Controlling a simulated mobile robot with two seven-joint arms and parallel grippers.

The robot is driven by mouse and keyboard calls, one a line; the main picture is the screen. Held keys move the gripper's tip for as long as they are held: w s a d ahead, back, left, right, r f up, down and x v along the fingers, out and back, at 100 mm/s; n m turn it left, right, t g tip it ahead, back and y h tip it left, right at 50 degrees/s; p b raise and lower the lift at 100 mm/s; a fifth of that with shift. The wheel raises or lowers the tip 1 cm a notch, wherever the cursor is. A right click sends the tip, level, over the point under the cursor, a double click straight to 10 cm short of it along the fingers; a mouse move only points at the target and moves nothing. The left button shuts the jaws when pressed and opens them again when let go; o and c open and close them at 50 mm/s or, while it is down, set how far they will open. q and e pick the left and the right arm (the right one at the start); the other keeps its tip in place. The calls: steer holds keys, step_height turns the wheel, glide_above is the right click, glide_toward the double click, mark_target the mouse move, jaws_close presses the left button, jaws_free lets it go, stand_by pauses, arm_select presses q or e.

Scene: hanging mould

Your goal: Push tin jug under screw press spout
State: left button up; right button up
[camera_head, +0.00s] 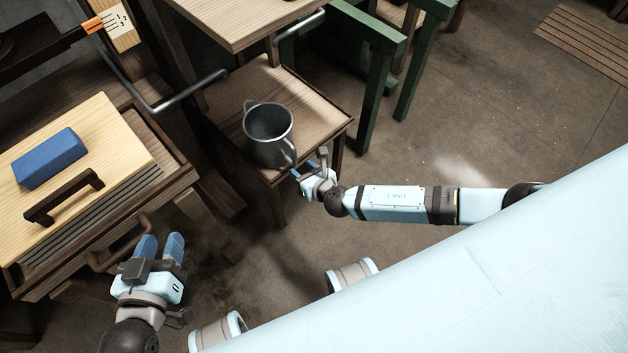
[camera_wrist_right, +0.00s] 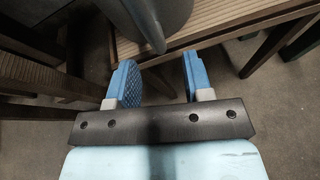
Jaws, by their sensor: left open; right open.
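The grey tin jug (camera_head: 268,135) stands upright on a low wooden stand (camera_head: 318,112), its open mouth up and its handle towards my right gripper. My right gripper (camera_head: 309,167) is open beside the stand's front edge, close to the jug's handle side. In the right wrist view the jug (camera_wrist_right: 125,12) fills the top, just beyond the open blue fingers (camera_wrist_right: 158,72); nothing is between them. I cannot tell whether they touch it. My left gripper (camera_head: 160,243) is open and empty, low at the left. I cannot clearly make out the screw press spout.
A raised wooden top (camera_head: 232,18) with a grey metal bar (camera_head: 300,24) overhangs behind the jug. A bent grey bar (camera_head: 185,92) lies left of it. A blue block (camera_head: 50,158) and dark handle (camera_head: 62,197) sit on a pale board (camera_head: 118,150). Green legs (camera_head: 372,95) stand right.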

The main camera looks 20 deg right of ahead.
mark_target(295, 165)
steer(key=b+x, duration=0.1)
steer(key=x, duration=0.3)
steer(key=shift+w+a+f, duration=0.1)
steer(key=shift+w+f, duration=0.05)
steer(key=shift+w, duration=0.2)
arm_select(q)
steer(key=r, duration=0.1)
steer(key=d+r+t+h, duration=0.1)
steer(key=shift+w+d+r, duration=0.1)
steer(key=shift+w+r, duration=0.2)
steer(key=shift+w, duration=0.05)
arm_select(e)
jaws_close()
